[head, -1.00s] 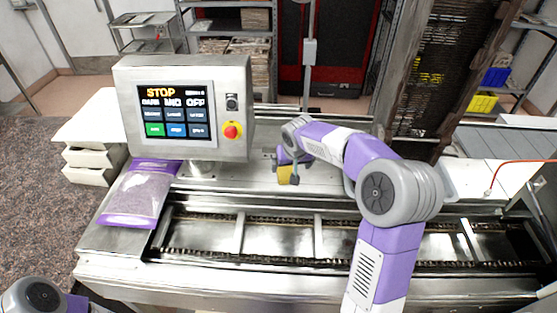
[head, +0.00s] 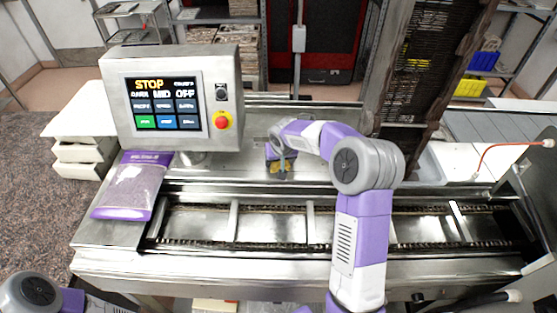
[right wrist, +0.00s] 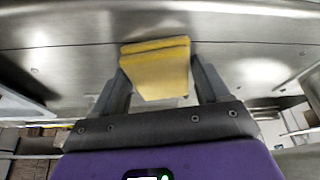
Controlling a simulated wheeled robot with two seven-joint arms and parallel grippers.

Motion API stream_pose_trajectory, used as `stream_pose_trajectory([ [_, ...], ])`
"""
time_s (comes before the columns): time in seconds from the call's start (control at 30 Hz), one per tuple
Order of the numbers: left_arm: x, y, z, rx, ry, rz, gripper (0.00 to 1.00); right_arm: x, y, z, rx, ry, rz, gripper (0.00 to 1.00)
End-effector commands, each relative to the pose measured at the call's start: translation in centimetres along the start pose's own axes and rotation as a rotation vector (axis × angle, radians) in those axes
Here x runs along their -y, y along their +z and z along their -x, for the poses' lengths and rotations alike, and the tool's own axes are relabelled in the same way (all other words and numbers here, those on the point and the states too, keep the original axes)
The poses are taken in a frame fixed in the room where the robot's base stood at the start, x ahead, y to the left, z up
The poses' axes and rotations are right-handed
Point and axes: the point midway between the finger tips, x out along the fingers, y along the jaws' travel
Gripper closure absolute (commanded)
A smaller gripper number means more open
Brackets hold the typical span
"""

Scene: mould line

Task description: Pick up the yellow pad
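The yellow pad (head: 281,167) is at the back of the steel machine top, right of the control panel. In the right wrist view the pad (right wrist: 160,68) sits between the two grey fingers, which meet its sides. My right gripper (head: 281,165) is shut on it, pointing down, and a finger hides part of the pad in the head view. The right gripper's fingers also show in the right wrist view (right wrist: 160,82). I cannot tell whether the pad is clear of the steel. Only a joint of my left arm shows at the lower left; its gripper is out of view.
A control panel (head: 175,98) with a screen and red-yellow button stands left of the gripper. A purple bag (head: 133,187) lies below it. A chain conveyor (head: 270,222) runs along the front. A dark rack (head: 420,75) rises at the back right.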

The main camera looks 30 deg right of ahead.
Motion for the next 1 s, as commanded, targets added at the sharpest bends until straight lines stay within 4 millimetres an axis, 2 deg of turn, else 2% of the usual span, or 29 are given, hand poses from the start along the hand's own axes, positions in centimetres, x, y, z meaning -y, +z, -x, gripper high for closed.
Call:
stream_pose_trajectory([
  [0.03, 0.0, 0.0, 0.0, 0.0, 0.0, 0.0, 0.57, 0.0, 0.0, 0.0, 0.0, 0.0, 0.0, 0.34],
  [0.2, 0.0, 0.0, 0.0, 0.0, 0.0, 0.0, 0.57, 0.0, 0.0, 0.0, 0.0, 0.0, 0.0, 0.57],
  [0.43, 0.0, 0.0, 0.0, 0.0, 0.0, 0.0, 0.57, 0.0, -0.1, 0.2, -0.001, 0.0, 0.0, 0.58],
  [0.53, 0.0, 0.0, 0.0, 0.0, 0.0, 0.0, 0.57, 0.0, -0.5, 1.1, -0.004, 0.0, -0.001, 0.58],
  [0.8, 0.0, 0.0, -0.1, 0.0, 0.0, 0.0, 0.57, 0.0, -2.6, 6.0, -0.006, 0.0, -0.001, 0.58],
  [1.0, 0.0, 0.0, -0.1, 0.0, 0.0, 0.0, 0.57, 0.0, -3.6, 8.6, -0.002, 0.0, 0.0, 0.58],
])
